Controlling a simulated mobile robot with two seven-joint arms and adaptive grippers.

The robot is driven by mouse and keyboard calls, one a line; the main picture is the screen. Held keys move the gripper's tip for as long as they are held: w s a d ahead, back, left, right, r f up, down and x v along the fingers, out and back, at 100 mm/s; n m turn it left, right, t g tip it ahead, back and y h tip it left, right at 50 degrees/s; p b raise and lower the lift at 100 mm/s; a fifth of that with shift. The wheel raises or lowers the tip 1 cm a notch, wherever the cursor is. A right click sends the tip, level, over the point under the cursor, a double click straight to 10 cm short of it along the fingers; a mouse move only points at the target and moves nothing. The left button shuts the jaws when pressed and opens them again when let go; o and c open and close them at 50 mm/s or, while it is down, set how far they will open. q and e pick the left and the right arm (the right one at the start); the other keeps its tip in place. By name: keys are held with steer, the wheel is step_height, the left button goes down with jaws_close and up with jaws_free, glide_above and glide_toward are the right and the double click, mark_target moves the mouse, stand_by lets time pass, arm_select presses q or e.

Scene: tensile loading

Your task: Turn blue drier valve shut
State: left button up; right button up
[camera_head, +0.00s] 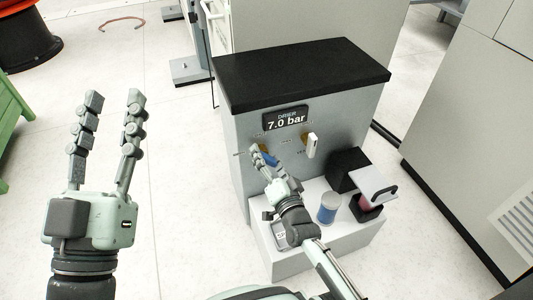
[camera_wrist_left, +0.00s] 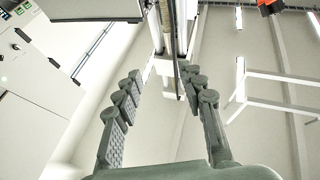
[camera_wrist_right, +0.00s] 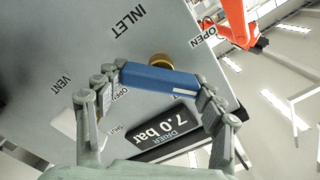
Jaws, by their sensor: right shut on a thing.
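The blue drier valve handle (camera_wrist_right: 160,78) sits on a brass stem on the grey drier panel, beside the INLET lettering. It also shows in the head view (camera_head: 268,157), partly covered by my right gripper. My right gripper (camera_wrist_right: 160,85) is shut on the blue handle, one finger at each end of it. In the head view my right gripper (camera_head: 263,160) reaches up to the panel front. My left gripper (camera_head: 114,95) is open and empty, raised well left of the drier, fingers pointing up. The drier display (camera_head: 286,119) reads 7.0 bar.
A white valve handle (camera_head: 312,146) is on the panel right of the blue one. On the light ledge (camera_head: 290,262) stand a blue cylinder (camera_head: 328,207) and a black-and-white device (camera_head: 372,190). A large cabinet (camera_head: 470,120) is at right.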

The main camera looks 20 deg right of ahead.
steer(key=shift+m, duration=1.8)
steer(key=shift+f+m, duration=0.1)
steer(key=shift+m, duration=0.7)
arm_select(q)
steer(key=shift+d+f, duration=0.1)
steer(key=shift+f, duration=0.2)
arm_select(e)
steer(key=shift+m, duration=1.3)
arm_select(q)
steer(key=shift+w+r, duration=0.1)
arm_select(e)
steer(key=o, duration=1.2)
steer(key=shift+c, duration=0.2)
